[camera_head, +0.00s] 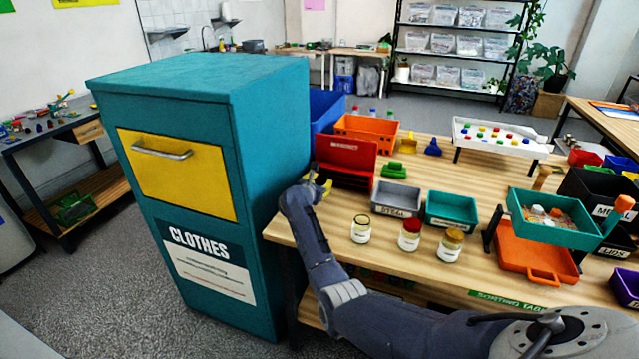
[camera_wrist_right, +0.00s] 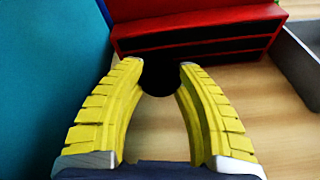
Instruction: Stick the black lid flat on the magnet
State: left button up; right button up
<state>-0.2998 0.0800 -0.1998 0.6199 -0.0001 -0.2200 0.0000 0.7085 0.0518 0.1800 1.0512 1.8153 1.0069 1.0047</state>
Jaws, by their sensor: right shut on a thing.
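The red magnet unit (camera_head: 346,151), with a labelled sloping panel, stands at the left end of the wooden table. In the right wrist view its red front (camera_wrist_right: 200,22) with dark slots fills the top. My right gripper (camera_head: 323,188) is just in front of the magnet unit's left side. In the wrist view its yellow fingers are shut on the round black lid (camera_wrist_right: 160,76), held at the fingertips. The lid overlaps the unit's lower edge in that view; I cannot tell whether they touch. I cannot make out the lid in the head view. My left gripper is not in view.
The tall teal clothes bin (camera_head: 208,180) stands close on the left. A grey tray (camera_head: 396,198), a green tray (camera_head: 451,210) and three jars, one of them a red-lidded jar (camera_head: 409,236), stand to the right. An orange bin (camera_head: 366,130) is behind the magnet unit.

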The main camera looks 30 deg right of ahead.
jog(key=shift+w+d+f, duration=0.35)
jog(key=shift+d+f, duration=0.15)
jog(key=shift+d, duration=0.05)
jog(key=shift+w+d, duration=0.8)
jog(key=shift+d, duration=0.15)
jog(key=shift+w+d, duration=0.1)
jog(key=shift+d, duration=0.05)
dwell(0.7)
jog(key=o, duration=0.8)
jog(key=shift+o, duration=0.2)
jog(key=shift+s+a, duration=0.75)
jog(key=shift+a, duration=0.25)
jog(key=shift+s+a, duration=0.75)
jog(key=shift+a, duration=0.2)
jog(key=shift+s+a, duration=0.75)
jog(key=shift+a, duration=0.25)
jog(key=shift+s+a, duration=0.5)
jog(key=shift+a, duration=0.1)
